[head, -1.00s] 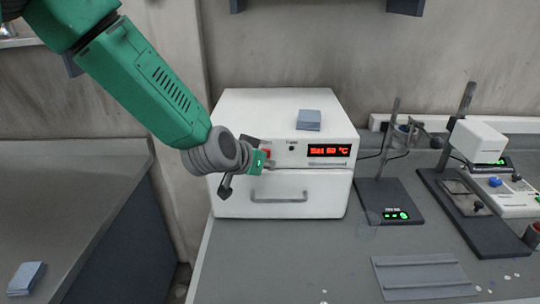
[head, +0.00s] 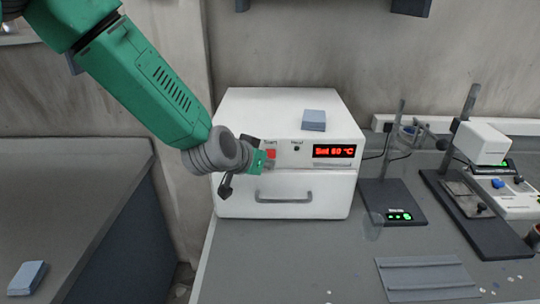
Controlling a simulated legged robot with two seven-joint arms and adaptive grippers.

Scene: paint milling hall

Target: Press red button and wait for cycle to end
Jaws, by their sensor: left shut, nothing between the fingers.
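A white oven-like box (head: 240,119) stands on the grey bench. Its front has a red button (head: 271,154) at the upper left, a small dark knob or lamp beside it and a red display (head: 334,151) reading "Set 60 °C". A drawer or door with a grey handle (head: 284,197) is below, and it is closed. My left gripper (head: 264,162) is shut and empty, right at the red button and covering part of its lower left. I cannot tell whether it touches the button. My right gripper is not in view.
A folded blue cloth (head: 314,120) lies on the box; another (head: 27,278) lies on the left counter. Stands with dark bases (head: 393,202), a clear glass vessel (head: 372,226) and a white instrument (head: 483,143) are at right. A grey ridged plate (head: 427,278) lies in front.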

